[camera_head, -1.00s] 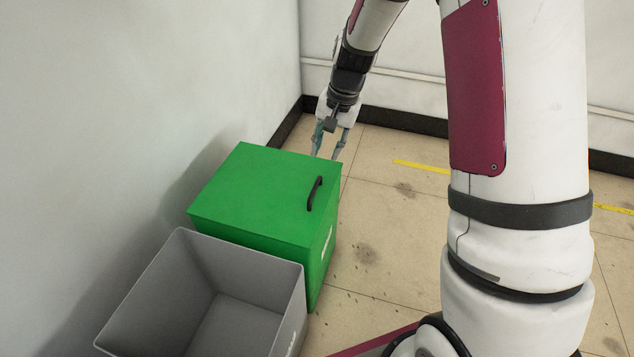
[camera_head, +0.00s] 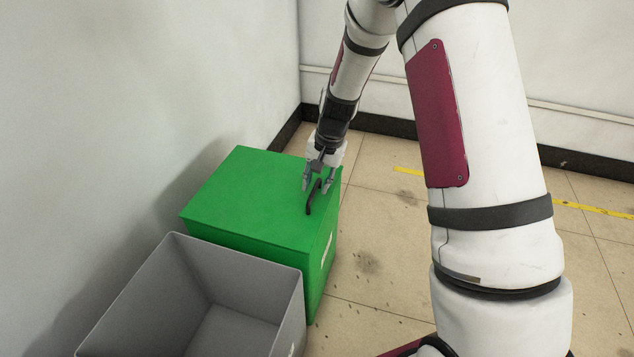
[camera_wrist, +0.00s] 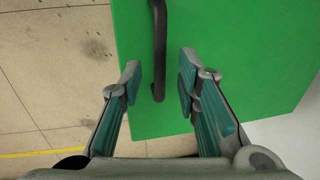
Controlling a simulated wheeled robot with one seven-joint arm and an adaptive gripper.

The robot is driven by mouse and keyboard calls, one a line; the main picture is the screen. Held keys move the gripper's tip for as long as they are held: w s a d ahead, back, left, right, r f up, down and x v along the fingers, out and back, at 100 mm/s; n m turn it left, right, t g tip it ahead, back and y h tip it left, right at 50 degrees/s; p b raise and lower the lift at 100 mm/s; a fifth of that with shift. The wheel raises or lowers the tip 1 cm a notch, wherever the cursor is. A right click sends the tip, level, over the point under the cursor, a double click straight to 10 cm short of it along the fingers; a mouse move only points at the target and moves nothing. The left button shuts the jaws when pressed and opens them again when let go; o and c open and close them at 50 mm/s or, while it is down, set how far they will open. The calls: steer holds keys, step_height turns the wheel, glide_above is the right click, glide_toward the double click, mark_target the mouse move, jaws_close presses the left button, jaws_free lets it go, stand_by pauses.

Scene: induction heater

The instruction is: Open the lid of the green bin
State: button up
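The green bin (camera_head: 235,204) stands on the floor with its flat lid shut. Its black handle (camera_head: 309,203) sits near the lid's right edge. In the wrist view the handle (camera_wrist: 159,45) runs up from between my fingertips to the top edge of the picture, over the green lid (camera_wrist: 235,50). My gripper (camera_head: 318,187) is over the lid at the far end of the handle. It is open, and in the wrist view my gripper (camera_wrist: 158,80) has one finger on each side of the handle, with gaps on both sides. I cannot tell its exact height above the lid.
An open grey bin (camera_head: 205,290) stands in front of the green bin and is empty as far as I see. A white wall (camera_head: 120,110) is close on the left. Tiled floor (camera_head: 375,250) is clear to the right, with a yellow line (camera_head: 408,171) farther back.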

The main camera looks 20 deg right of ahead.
jaws_close()
steer(key=shift+r, duration=0.15)
